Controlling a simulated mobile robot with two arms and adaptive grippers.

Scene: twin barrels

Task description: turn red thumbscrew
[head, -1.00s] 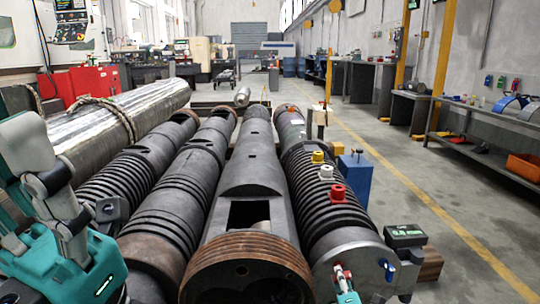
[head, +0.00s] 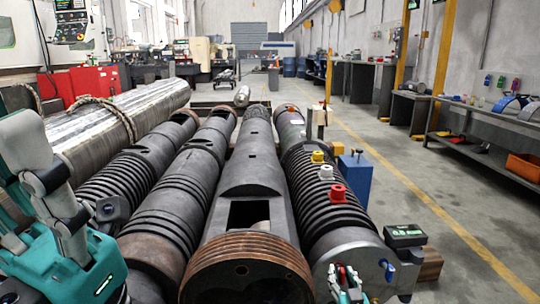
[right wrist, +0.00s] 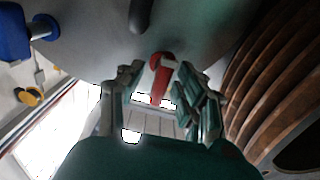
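The red thumbscrew (head: 341,272) is on the grey end face of the right barrel, low in the head view and partly hidden by my right gripper. In the right wrist view the red thumbscrew (right wrist: 160,66) stands out from the end face, between the fingertips. My right gripper (head: 350,284) is right at it; in the right wrist view the gripper (right wrist: 160,82) has its fingers apart, one on each side of the screw, with gaps visible.
A blue thumbscrew (head: 388,270) is on the same end face, to the right. Red (head: 338,194), white (head: 326,173) and yellow (head: 318,157) knobs line the barrel's top. A small display box (head: 405,236) stands at right. The ribbed brown barrel end (head: 245,270) is close left.

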